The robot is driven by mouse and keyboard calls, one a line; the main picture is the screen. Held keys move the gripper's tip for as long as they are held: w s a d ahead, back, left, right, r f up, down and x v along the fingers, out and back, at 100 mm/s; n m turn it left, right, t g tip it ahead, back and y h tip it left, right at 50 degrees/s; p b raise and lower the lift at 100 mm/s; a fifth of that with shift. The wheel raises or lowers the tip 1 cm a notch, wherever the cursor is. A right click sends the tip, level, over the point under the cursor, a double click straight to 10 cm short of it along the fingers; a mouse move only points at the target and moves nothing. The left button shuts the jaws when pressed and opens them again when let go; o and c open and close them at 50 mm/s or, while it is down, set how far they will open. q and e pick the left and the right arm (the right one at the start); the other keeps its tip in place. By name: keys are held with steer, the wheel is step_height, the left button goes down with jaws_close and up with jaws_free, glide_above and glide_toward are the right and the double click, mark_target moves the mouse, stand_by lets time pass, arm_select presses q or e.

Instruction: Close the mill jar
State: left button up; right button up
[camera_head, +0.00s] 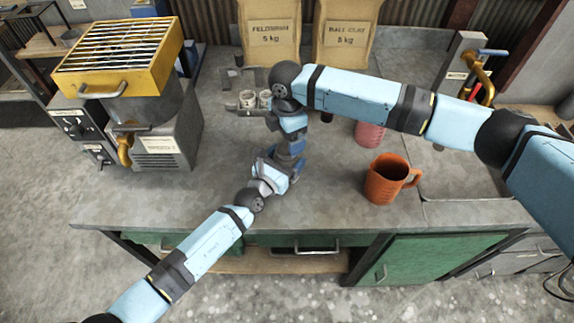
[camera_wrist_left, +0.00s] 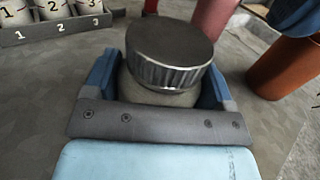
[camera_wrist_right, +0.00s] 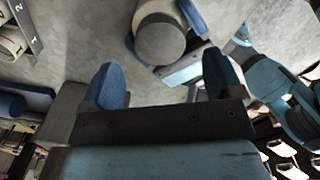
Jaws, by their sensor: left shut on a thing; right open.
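The mill jar (camera_wrist_left: 158,94) has a pale body and stands between the fingers of my left gripper (camera_wrist_left: 162,80), which is shut on it. Its dark grey ribbed lid (camera_wrist_left: 170,48) sits over the mouth and looks slightly tilted; I cannot tell whether it is tight. In the right wrist view the lid (camera_wrist_right: 160,40) shows as a round grey disc. My right gripper (camera_wrist_right: 163,78) is open and empty, with the lid beyond its fingertips and apart from them. In the head view my arms mostly hide the jar, and both grippers are close together at the bench's middle.
An orange mug (camera_head: 384,183) stands to the right, with a pink container (camera_head: 369,134) behind it. A numbered rack with white cups (camera_wrist_left: 62,33) stands behind left. A machine with a yellow grate (camera_head: 118,57) fills the left. The bench front (camera_head: 325,213) is clear.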

mark_target(287, 148)
steer(key=shift+r, duration=0.1)
steer(key=shift+c, duration=0.5)
steer(key=shift+r+n, duration=1.6)
steer(key=shift+r, duration=0.1)
steer(key=shift+f, duration=4)
